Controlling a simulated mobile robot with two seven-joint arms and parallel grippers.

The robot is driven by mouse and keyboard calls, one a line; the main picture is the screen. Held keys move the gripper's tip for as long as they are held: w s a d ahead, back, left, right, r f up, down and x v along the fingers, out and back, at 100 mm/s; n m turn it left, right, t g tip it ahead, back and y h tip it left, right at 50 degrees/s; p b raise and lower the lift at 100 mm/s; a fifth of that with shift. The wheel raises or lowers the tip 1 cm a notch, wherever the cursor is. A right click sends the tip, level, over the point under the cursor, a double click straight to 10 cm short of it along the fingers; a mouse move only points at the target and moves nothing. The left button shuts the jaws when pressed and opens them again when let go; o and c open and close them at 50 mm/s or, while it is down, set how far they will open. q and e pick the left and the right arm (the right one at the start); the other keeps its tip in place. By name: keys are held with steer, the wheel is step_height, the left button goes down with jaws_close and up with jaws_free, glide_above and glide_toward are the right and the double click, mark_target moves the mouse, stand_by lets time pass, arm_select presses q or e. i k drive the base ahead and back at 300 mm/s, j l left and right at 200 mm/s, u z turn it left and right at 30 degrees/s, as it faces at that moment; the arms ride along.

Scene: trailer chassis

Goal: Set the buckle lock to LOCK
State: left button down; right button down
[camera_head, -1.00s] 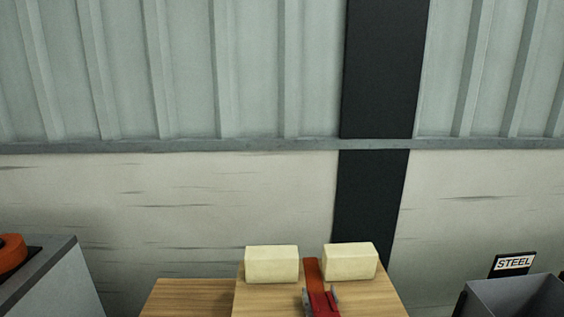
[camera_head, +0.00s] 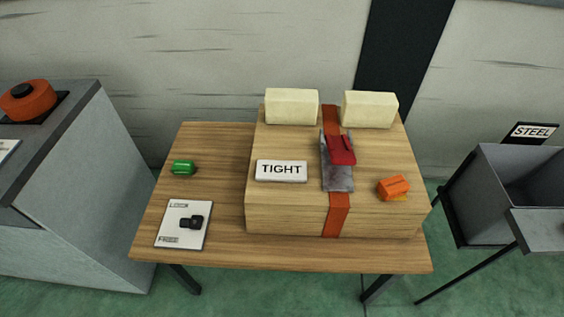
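A white plate (camera_head: 172,236) with a black knob (camera_head: 191,222) lies on the front left of the wooden table. It has a small label near its top and another near its bottom, which look like LOCK and FREE but are hard to read. The knob sits between the two labels, toward the plate's right side; I cannot tell which it is set to. A grey metal buckle (camera_head: 338,177) with a red handle (camera_head: 341,150) sits on an orange strap (camera_head: 336,217) over a wooden block (camera_head: 285,213). Neither gripper is in view.
The wooden table (camera_head: 210,142) also bears a green piece (camera_head: 183,167). A TIGHT sign (camera_head: 281,171), an orange piece (camera_head: 393,188) and two cream blocks (camera_head: 291,106) are on the wooden block. A grey cabinet (camera_head: 75,190) stands left, a STEEL bin (camera_head: 485,195) right.

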mark_target(184, 223)
steer(key=u, duration=1.25)
